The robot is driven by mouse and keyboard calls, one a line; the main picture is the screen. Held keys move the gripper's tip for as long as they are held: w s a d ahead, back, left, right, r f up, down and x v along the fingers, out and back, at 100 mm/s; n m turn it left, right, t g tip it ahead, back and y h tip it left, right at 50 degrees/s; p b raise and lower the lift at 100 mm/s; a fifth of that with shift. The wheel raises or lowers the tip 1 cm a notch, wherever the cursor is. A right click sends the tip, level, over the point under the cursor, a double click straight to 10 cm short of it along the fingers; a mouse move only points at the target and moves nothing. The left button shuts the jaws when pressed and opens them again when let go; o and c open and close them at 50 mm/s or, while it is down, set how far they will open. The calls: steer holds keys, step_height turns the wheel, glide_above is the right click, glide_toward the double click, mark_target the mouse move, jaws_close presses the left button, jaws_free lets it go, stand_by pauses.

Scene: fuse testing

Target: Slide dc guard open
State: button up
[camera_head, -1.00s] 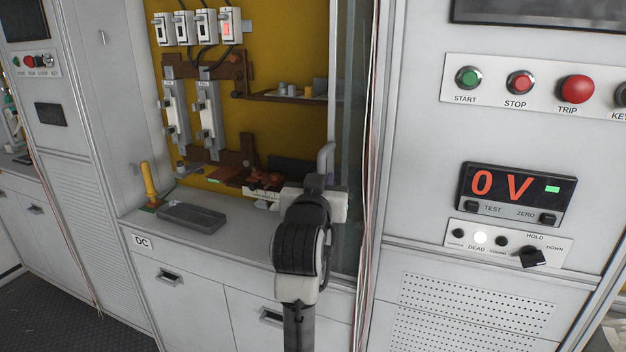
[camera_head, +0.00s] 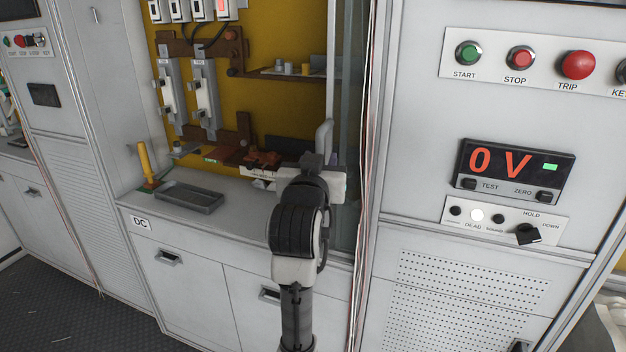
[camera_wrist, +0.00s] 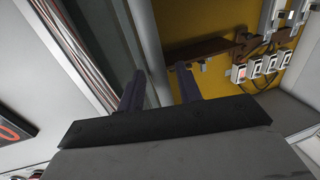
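The DC guard (camera_head: 350,110) shows in the head view as a glassy strip with a pale upright edge, at the right side of the yellow-backed bay. A pale curved handle (camera_head: 326,137) stands at its edge. My gripper (camera_head: 325,165) is at the handle's lower end, partly hidden by my own wrist; contact is not clear. In the wrist view, the two dark fingers of my gripper (camera_wrist: 159,85) stand apart. A grey bar (camera_wrist: 148,45) shows in the gap beyond them, and I cannot tell whether it is the handle or a frame post.
The counter marked DC (camera_head: 140,222) holds a grey tray (camera_head: 190,197) and a yellow-handled tool (camera_head: 146,165). Fuse holders (camera_head: 205,95) hang on the back panel. A cabinet with a 0 V display (camera_head: 515,170) stands close on the right. The floor at left is clear.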

steer(key=s+a+b, duration=0.2)
steer(key=s+b, duration=0.6)
steer(key=s, duration=0.4)
steer(key=shift+s+b, duration=0.2)
steer(key=shift+b, duration=0.1)
